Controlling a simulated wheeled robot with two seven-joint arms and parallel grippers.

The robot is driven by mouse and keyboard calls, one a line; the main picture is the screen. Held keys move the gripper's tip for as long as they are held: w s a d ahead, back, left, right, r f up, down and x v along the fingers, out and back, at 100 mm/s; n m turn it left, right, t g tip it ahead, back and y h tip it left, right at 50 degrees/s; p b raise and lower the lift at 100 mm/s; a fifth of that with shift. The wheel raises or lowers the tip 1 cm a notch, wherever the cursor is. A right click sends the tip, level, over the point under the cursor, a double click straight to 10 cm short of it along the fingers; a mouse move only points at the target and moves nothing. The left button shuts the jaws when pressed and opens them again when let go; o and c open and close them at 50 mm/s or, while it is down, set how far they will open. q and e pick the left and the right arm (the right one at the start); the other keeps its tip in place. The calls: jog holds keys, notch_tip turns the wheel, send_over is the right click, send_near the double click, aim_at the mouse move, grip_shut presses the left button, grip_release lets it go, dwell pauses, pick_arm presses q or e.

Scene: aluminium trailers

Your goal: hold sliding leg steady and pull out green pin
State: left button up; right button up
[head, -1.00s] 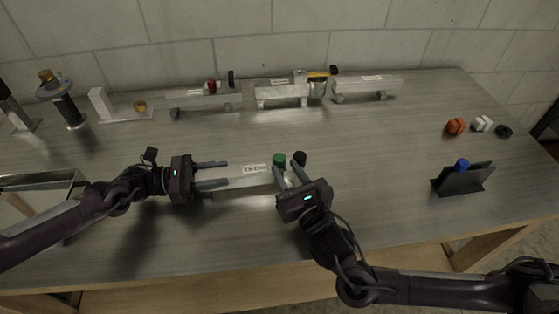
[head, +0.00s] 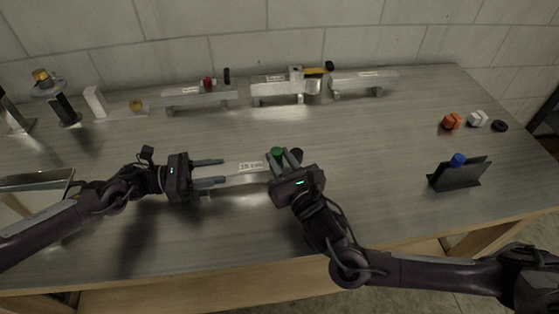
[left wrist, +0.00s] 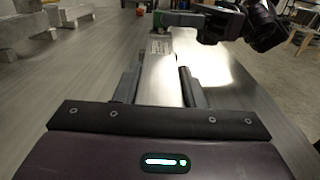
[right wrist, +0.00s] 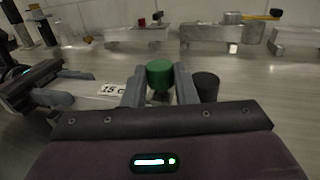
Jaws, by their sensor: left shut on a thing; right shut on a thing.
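The sliding leg is a light aluminium bar with a white label, on the table in the head view (head: 240,180); it also shows in the left wrist view (left wrist: 163,75). My left gripper (head: 224,173) is shut on the bar, one finger along each side. The green pin (head: 277,153) stands up at the bar's right end, with a black knob beside it (head: 296,154). My right gripper (head: 286,163) is shut on the green pin, which shows between its fingers in the right wrist view (right wrist: 159,76). The pin's lower part is hidden.
Several aluminium trailer pieces (head: 284,90) stand along the back of the table. A dark holder (head: 459,176) with a blue-topped pin stands at right. Orange (head: 451,121), white (head: 478,118) and black (head: 500,126) small parts lie at the far right. The table between is clear.

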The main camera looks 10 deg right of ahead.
pick_arm(q)
jog(key=o, duration=1.2)
pick_arm(e)
notch_tip(320, 180, up, 9)
pick_arm(q)
jog(key=a, duration=0.7)
jog(key=shift+s+a, duration=0.1)
jog(key=shift+a, duration=0.2)
